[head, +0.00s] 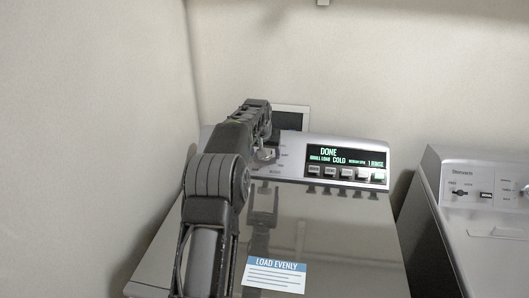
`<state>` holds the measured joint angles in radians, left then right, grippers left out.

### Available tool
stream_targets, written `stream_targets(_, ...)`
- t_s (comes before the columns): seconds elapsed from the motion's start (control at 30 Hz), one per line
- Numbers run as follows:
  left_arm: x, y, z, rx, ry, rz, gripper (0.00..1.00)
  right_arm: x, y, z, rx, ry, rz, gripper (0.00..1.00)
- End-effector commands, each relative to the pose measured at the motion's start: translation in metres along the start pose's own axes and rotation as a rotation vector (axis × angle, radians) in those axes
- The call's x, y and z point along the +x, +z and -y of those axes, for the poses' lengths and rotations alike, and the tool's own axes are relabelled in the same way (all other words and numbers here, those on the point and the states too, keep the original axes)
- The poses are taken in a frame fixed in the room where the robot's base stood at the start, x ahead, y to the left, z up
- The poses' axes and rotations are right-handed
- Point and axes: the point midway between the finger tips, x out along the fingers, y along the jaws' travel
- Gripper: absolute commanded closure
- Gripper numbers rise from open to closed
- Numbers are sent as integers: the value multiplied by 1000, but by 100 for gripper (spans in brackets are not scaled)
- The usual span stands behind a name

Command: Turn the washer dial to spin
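The washer (330,240) stands ahead with its dark glossy lid closed. Its control panel (300,148) runs along the back, with a lit display (346,157) reading "DONE", "COLD" and other small text. A silver dial (267,155) shows at the left part of the panel, partly hidden by my arm. My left arm comes up from the bottom left, and its gripper (266,138) is at the dial. Its fingers are too small and covered to tell whether they are open or shut, or touch the dial. My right gripper is not in view.
Several buttons (345,173) line the panel below the display. A "LOAD EVENLY" label (274,275) is on the lid's front. A wall (90,150) stands close on the left. A second white appliance (480,210) stands to the right, across a narrow dark gap.

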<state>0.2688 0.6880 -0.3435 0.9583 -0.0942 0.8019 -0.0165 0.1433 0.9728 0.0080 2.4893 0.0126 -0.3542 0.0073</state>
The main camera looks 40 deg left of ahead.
Motion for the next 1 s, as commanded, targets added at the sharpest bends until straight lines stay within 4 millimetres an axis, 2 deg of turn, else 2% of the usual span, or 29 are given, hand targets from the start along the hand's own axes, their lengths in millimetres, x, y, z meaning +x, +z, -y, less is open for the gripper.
stream_targets(0.33,-9,-1,0,0,1,-4,30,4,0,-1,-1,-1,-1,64)
stream_targets(0.7,-65,0,0,0,1,-3,30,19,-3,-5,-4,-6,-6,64)
stream_targets(0.83,-76,0,0,0,0,-1,30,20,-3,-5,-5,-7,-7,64)
stream_targets(1.0,-78,0,0,0,0,0,30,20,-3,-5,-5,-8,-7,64)
